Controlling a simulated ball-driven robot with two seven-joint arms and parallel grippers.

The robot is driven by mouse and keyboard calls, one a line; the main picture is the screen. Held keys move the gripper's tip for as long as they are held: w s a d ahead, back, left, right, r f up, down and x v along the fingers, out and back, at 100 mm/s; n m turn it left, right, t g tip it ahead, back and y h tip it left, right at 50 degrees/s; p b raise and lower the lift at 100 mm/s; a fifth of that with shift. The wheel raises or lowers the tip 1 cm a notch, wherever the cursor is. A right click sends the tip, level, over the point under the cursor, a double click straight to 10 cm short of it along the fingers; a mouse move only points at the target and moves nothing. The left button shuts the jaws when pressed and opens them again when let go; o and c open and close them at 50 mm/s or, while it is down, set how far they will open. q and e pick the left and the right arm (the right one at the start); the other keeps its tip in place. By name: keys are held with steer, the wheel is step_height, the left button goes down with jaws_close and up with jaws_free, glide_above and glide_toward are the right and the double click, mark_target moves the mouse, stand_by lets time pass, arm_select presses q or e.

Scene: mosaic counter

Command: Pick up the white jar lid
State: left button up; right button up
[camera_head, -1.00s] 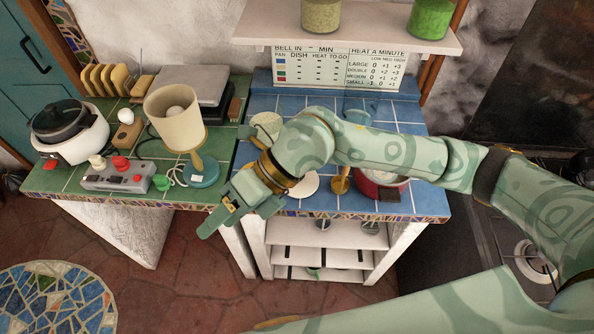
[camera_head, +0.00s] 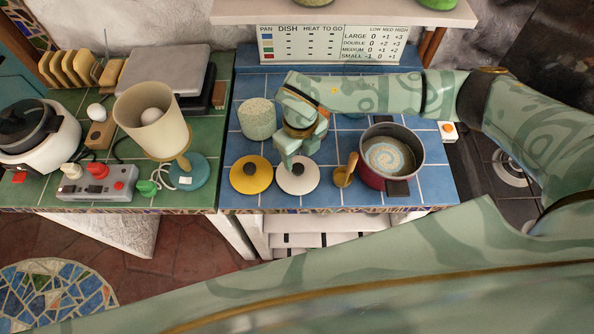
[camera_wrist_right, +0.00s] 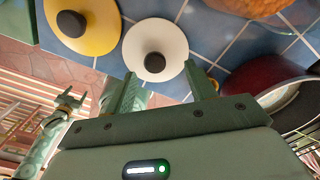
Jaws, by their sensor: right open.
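The white jar lid (camera_head: 298,184), a round disc with a dark knob, lies on the blue-tiled counter (camera_head: 431,186) near its front edge. My right gripper (camera_head: 296,156) is open and empty just behind and above the lid. In the right wrist view the white lid (camera_wrist_right: 176,38) shows in full just beyond the open fingertips (camera_wrist_right: 160,72), its knob roughly in line with the gap between them. I cannot tell how much height separates them. My left gripper (camera_wrist_right: 70,104) shows small in the right wrist view, its fingers apart and empty; it is not in the head view.
A yellow lid (camera_head: 250,184) lies close left of the white one. A brass-coloured ladle-like item (camera_head: 344,174) and a dark red pot (camera_head: 385,181) stand to the right. A speckled jar (camera_head: 257,119) stands behind. A lamp (camera_head: 155,127) and switch box (camera_head: 98,186) occupy the green counter.

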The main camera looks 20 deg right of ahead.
mark_target(298, 168)
steer(key=shift+s+a+f, duration=0.1)
steer(key=shift+s+f, duration=0.2)
steer(key=shift+f, duration=0.35)
steer(key=f, duration=0.4)
steer(key=shift+a+f, duration=0.15)
steer(key=shift+a, duration=0.1)
arm_select(q)
steer(key=shift+w, duration=0.55)
arm_select(e)
steer(key=c, duration=1.1)
